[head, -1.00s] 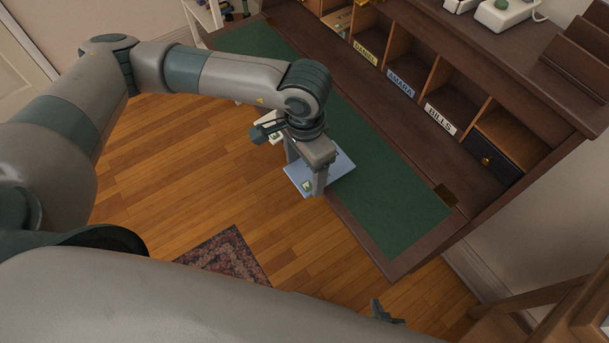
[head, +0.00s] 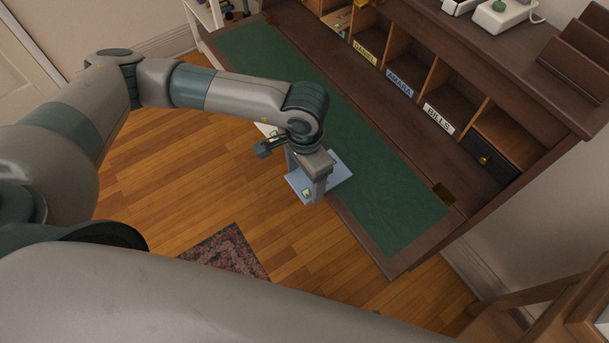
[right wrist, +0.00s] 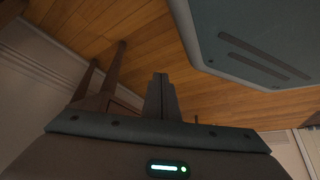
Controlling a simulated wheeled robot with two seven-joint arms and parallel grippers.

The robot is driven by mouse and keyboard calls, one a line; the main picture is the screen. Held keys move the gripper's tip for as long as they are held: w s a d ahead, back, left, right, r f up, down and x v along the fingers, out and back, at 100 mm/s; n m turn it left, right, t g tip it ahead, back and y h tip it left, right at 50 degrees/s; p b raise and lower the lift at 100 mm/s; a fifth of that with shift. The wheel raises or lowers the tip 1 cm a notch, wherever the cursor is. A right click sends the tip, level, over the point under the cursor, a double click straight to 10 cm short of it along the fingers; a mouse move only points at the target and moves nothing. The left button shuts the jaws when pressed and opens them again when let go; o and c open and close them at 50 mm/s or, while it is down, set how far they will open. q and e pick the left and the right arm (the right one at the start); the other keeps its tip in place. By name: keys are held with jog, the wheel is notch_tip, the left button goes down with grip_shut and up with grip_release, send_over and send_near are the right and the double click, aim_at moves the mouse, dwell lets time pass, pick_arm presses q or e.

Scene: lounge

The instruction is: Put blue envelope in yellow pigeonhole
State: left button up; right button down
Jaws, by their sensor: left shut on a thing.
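The blue envelope (head: 338,175) is pale blue with a small stamp-like mark near its lower corner. My left gripper (head: 318,190) is shut on it and holds it at the front edge of the desk, partly over the green mat. The gripper covers the envelope's middle. The yellow pigeonhole, with the yellow DANIEL label (head: 365,52), is in the row at the back of the desk, up and right of the gripper. My right gripper (right wrist: 160,82) shows in the right wrist view with its fingers together and nothing between them.
The blue AMARA label (head: 399,83) and white BILLS label (head: 438,119) mark neighbouring pigeonholes. A dark drawer (head: 490,158) is at the right end. A pale envelope-like item (head: 267,129) is partly hidden behind my left wrist. The green mat (head: 385,205) is largely clear.

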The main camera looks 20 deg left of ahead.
pick_arm(q)
jog(key=o, duration=1)
jog(key=shift+o, duration=0.2)
pick_arm(e)
jog(key=shift+w+a+r, duration=0.2)
jog(key=shift+w+a, duration=0.05)
jog(key=shift+w, duration=0.1)
pick_arm(q)
jog(key=shift+r, duration=0.1)
pick_arm(e)
jog(key=shift+s, duration=0.2)
pick_arm(q)
jog(key=shift+r, duration=0.5)
notch_tip(320, 180, up, 4)
jog(key=shift+r+b, duration=0.1)
jog(key=shift+b, duration=0.65)
notch_tip(320, 180, up, 7)
jog(key=b, duration=0.1)
pick_arm(e)
jog(key=w, duration=0.3)
jog(key=shift+w+a+r, duration=0.15)
jog(key=shift+w, duration=0.05)
jog(key=shift+s, duration=0.1)
